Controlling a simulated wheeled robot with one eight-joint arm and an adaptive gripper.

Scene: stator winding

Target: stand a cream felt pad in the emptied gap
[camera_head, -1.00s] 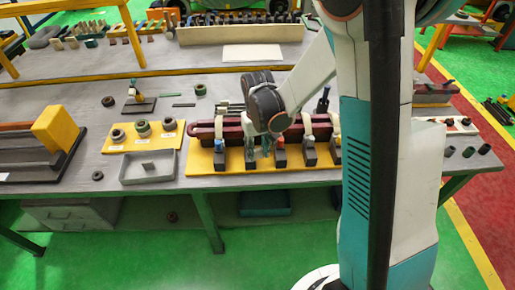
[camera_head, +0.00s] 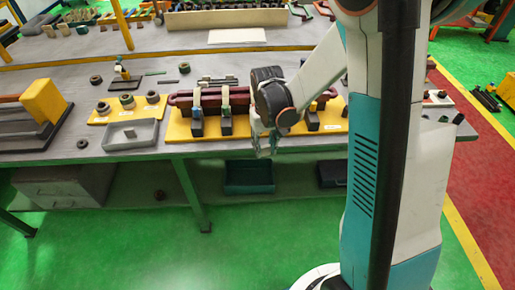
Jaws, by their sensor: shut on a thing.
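My gripper (camera_head: 265,148) hangs in front of the table's front edge, below the round wrist joint. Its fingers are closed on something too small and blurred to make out. A maroon bar (camera_head: 181,99) lies along the back of a yellow board (camera_head: 180,134). Dark upright blocks stand in front of it, one with a blue top (camera_head: 197,123) and one with a teal top (camera_head: 226,123). Cream upright pieces show at the bar, one on the left (camera_head: 197,98) and one beside it (camera_head: 225,96). My wrist and forearm hide the middle of the board, so no gap is visible.
A grey tray (camera_head: 131,144) stands left of the board, with a yellow plate of dark rings (camera_head: 126,113) behind it. A block with a yellow end (camera_head: 43,101) is at far left. A teal bin (camera_head: 248,176) sits under the table. The green floor before the table is clear.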

